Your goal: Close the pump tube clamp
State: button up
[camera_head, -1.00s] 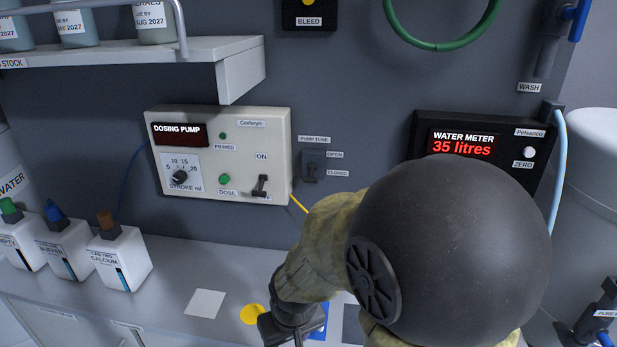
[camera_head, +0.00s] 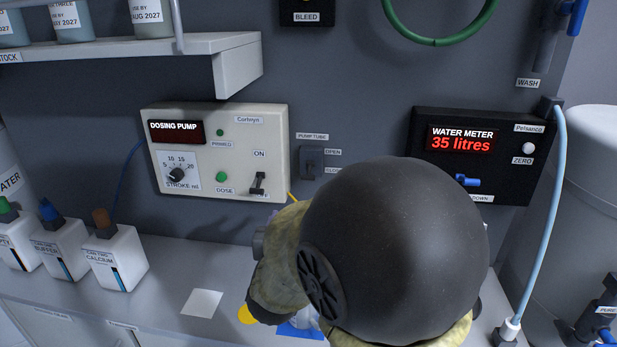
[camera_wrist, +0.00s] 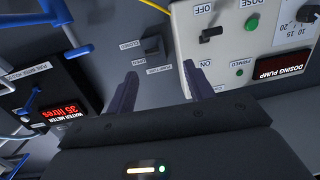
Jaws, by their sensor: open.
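The pump tube clamp (camera_head: 311,162) is a small dark block on the grey back panel, right of the dosing pump. A PUMP TUBE label sits above it, with OPEN and CLOSED labels at its right. I cannot tell its lever's position. In the wrist view the clamp (camera_wrist: 152,45) appears beyond the fingertips, roughly between the two fingers, with a gap of panel before it. My gripper (camera_wrist: 162,76) is open and empty. In the head view my arm's round dark joint hides most of the gripper.
The cream dosing pump (camera_head: 218,152) with switch and knob is left of the clamp. The water meter (camera_head: 470,155), reading 35 litres, is at right, with a blue lever (camera_head: 467,181) below its display. Bottles (camera_head: 115,258) stand on the counter at left. A shelf (camera_head: 130,60) overhangs upper left.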

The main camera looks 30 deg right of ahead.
jog(key=shift+s+d+r+m+h, duration=0.35)
jog(key=shift+d+r+h, duration=0.2)
jog(key=shift+r+h, duration=0.25)
jog(key=shift+w, duration=0.1)
jog(key=p, duration=1.3)
send_near(308, 176)
jog(key=p+x, duration=0.3)
jog(key=x, duration=0.6)
jog(key=shift+w+d+r, duration=0.1)
jog(key=shift+w+d, duration=0.1)
jog(key=shift+w, duration=0.05)
jog(key=shift+w+d, duration=0.35)
jog(key=shift+w, duration=0.2)
